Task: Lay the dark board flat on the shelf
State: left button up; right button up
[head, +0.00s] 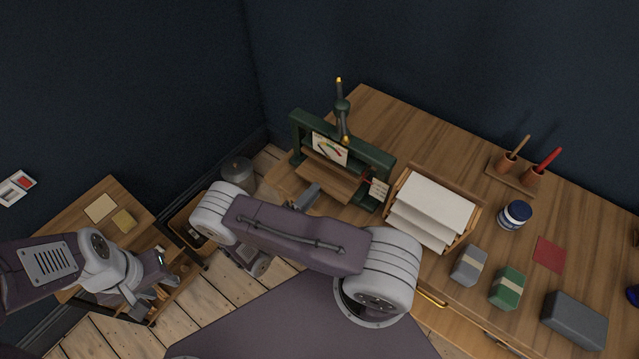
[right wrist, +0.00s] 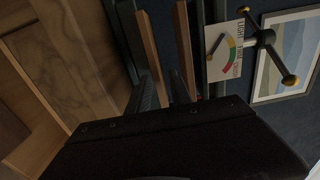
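No dark board can be clearly made out in either view. My right gripper (head: 305,197) is at the front of a green press (head: 375,157) on the desk. My left gripper (head: 153,297) hangs over the front of a low wooden stand (head: 75,238) with open shelving at the left. Its fingers look spread and empty. My right arm hides part of the floor and the desk's front.
The desk (head: 440,145) holds a rack of paper (head: 432,205), a blue-lidded jar (head: 514,215), grey (head: 469,265) and green (head: 508,288) bundles, a dark grey block (head: 573,320) and a tool holder (head: 510,178). A metal pot (head: 237,170) stands by the wall. The desk's back is clear.

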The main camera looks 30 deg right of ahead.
jog(key=shift+x, duration=0.8)
jog(key=shift+d, duration=0.1)
jog(key=shift+c, duration=0.2)
grip_shut()
dwell(0.6)
